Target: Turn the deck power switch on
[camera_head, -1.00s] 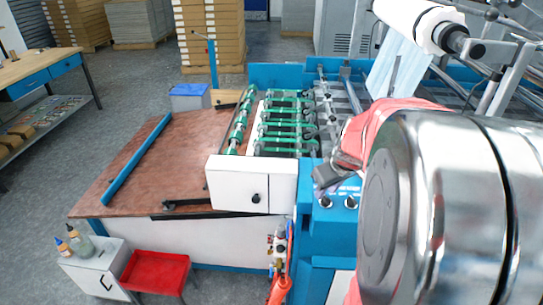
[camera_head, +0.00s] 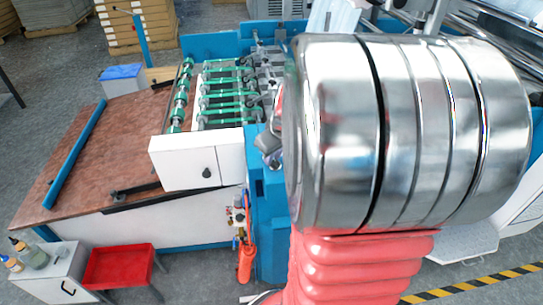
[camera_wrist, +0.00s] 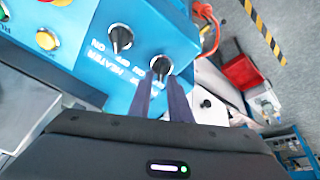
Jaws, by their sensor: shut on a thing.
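In the wrist view, two black rotary knobs with silver rims sit on the blue control panel (camera_wrist: 85,25). My gripper (camera_wrist: 161,76) is shut on the lower right knob (camera_wrist: 160,63), its dark fingers reaching up to it. The other knob (camera_wrist: 120,37) stands apart at the upper left. White lettering beside them includes "HEATER" and "OFF ON"; the lettering near the gripped knob is partly covered by the fingers. Which way the gripped knob points is hard to tell. In the head view, my arm hides the panel's knobs.
A yellow button (camera_wrist: 47,40) and a red one lie at the panel's upper left. An orange hose (camera_head: 245,262) hangs beside the blue machine frame. The white box (camera_head: 186,160) and brown deck (camera_head: 95,150) lie to the left. A red tray (camera_head: 118,266) stands below.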

